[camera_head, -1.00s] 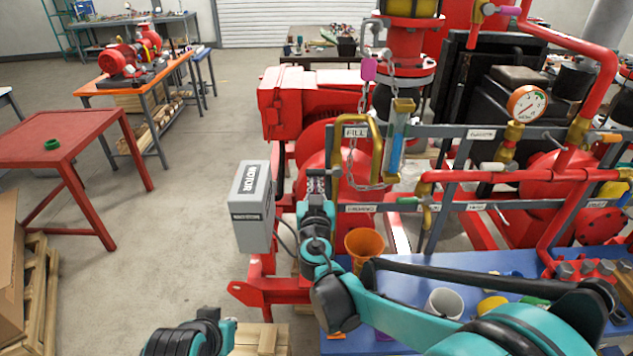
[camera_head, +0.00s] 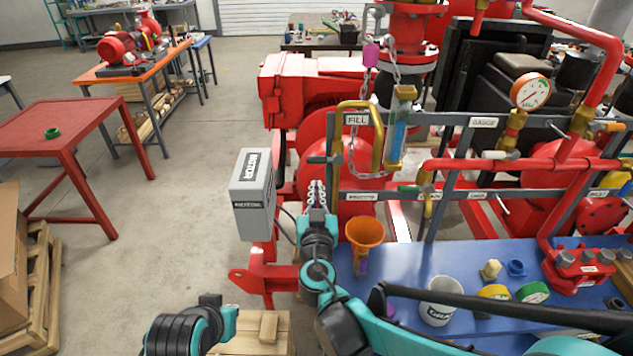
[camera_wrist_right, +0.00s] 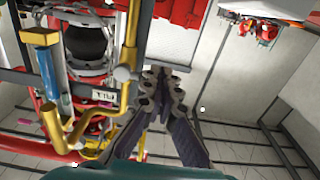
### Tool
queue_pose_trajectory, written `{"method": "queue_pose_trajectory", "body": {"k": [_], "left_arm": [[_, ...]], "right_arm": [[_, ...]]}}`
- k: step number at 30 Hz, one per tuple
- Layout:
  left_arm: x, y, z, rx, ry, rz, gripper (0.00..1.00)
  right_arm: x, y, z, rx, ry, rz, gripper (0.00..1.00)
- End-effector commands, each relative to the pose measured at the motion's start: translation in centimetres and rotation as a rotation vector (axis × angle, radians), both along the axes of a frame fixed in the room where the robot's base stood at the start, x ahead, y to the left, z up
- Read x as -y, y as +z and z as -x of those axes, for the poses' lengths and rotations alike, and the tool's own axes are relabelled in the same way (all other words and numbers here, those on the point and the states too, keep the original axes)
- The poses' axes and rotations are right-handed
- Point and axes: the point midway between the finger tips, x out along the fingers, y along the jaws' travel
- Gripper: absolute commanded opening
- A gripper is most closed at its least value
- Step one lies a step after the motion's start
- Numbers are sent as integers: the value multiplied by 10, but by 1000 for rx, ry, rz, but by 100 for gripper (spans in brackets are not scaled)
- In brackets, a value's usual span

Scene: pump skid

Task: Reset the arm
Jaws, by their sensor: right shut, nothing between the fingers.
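My right gripper (camera_head: 317,190) is in front of the red pump skid, just right of the grey motor box (camera_head: 254,195) and below the FILL label (camera_head: 357,119). Its fingers are together with nothing between them. In the right wrist view the fingers (camera_wrist_right: 162,85) point away from the camera, beside the yellow pipe (camera_wrist_right: 131,40); no contact is clear. My right arm reaches in from the lower right over the blue bench. Part of my left arm shows at the lower left, but its gripper cannot be seen.
The blue bench (camera_head: 420,262) carries an orange funnel (camera_head: 365,232), a white cup (camera_head: 441,302) and several small caps. The pressure gauge (camera_head: 531,91) is on the right.

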Motion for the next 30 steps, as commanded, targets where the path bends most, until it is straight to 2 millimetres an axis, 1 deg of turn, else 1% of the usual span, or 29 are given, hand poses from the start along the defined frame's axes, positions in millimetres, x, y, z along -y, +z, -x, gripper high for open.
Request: {"method": "queue_pose_trajectory", "body": {"k": [3,6,19,21,23,25,26,28,29,30], "left_arm": [[0,2,0,0,0,0,0],[0,2,0,0,0,0,0],[0,2,0,0,0,0,0],[0,1,0,0,0,0,0],[0,0,0,0,0,0,0],[0,-2,0,0,0,0,0],[0,-4,0,0,0,0,0],[0,-7,0,0,0,0,0],[0,-9,0,0,0,0,0],[0,-11,0,0,0,0,0]], "right_arm": [[0,0,11,0,1,0,0],[0,0,15,0,0,0,0],[1,0,16,0,-1,0,0],[6,-1,16,-8,-11,2,0],[17,-3,17,-28,-34,6,0],[42,-8,21,-72,-82,15,0],[55,-11,24,-100,-108,20,0],[91,-23,36,-183,-171,34,0],[106,-29,43,-225,-197,40,0],[125,-39,53,-286,-227,47,0]]}}
